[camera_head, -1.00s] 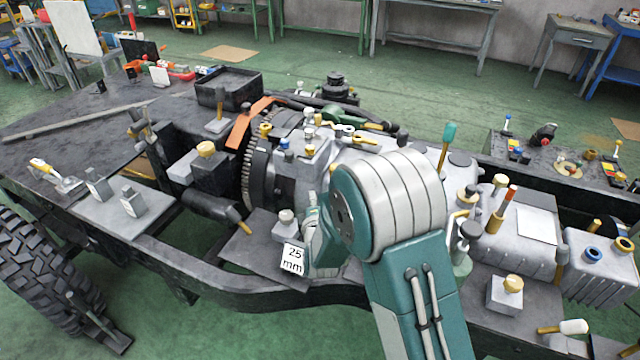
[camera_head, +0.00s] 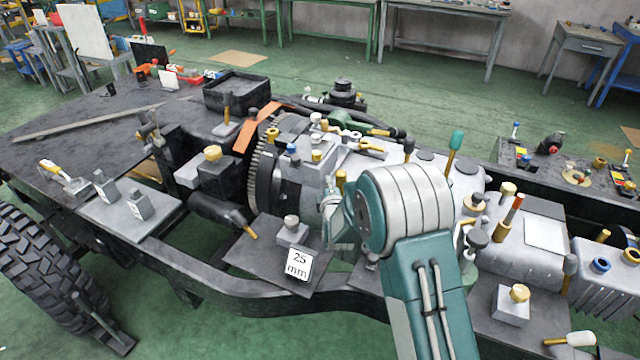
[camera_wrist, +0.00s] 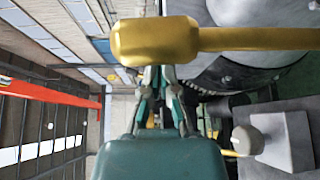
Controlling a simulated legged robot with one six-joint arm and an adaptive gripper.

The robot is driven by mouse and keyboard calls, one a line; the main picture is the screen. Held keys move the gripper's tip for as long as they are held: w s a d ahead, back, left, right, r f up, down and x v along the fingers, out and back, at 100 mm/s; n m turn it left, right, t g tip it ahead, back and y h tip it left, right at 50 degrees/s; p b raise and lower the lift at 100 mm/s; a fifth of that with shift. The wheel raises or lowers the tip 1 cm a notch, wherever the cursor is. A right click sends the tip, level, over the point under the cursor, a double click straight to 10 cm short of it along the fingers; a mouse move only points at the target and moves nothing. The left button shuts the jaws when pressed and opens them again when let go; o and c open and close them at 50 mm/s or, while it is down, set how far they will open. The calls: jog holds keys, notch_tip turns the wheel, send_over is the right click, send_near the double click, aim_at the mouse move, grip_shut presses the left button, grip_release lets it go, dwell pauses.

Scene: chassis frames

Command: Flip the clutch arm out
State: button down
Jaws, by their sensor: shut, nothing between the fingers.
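A yellow lever with a thick faceted end (camera_wrist: 155,41) and a thin shaft running right crosses the top of the wrist view, very close to the camera. It may be the clutch arm, but I cannot tell for certain. My gripper (camera_wrist: 160,82) is shut and empty, with its fingertips at or just below the lever's thick end. Whether they touch it I cannot tell. In the head view my own arm hides the fingers. A yellow knob (camera_head: 340,180) shows there just above my wrist, in front of the grey clutch housing and toothed flywheel (camera_head: 257,168).
A plate with a white "25 mm" card (camera_head: 298,263) and a grey block with a knob (camera_head: 292,231) lies beside my wrist. The black chassis rail (camera_head: 240,293) runs along the front. An orange strap (camera_head: 250,128) arches behind the flywheel. Several knobbed levers crowd the gearbox.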

jog(key=shift+d, duration=0.1)
dwell(0.3)
jog(key=shift+s+d+r+m+t, duration=0.15)
jog(key=shift+s+d+m, duration=0.1)
jog(key=shift+d, duration=0.3)
jog(key=shift+s+d+m+t, duration=0.15)
jog(key=shift+s+d, duration=0.05)
jog(key=shift+d, duration=0.35)
jog(key=s+d+f+m+t, duration=0.1)
jog(key=s+d+m, duration=0.3)
jog(key=d, duration=0.6)
jog(key=shift+d+f+t, duration=0.3)
jog(key=shift+f+t, duration=0.05)
jog(key=shift+t, duration=0.15)
jog(key=shift+d, duration=0.1)
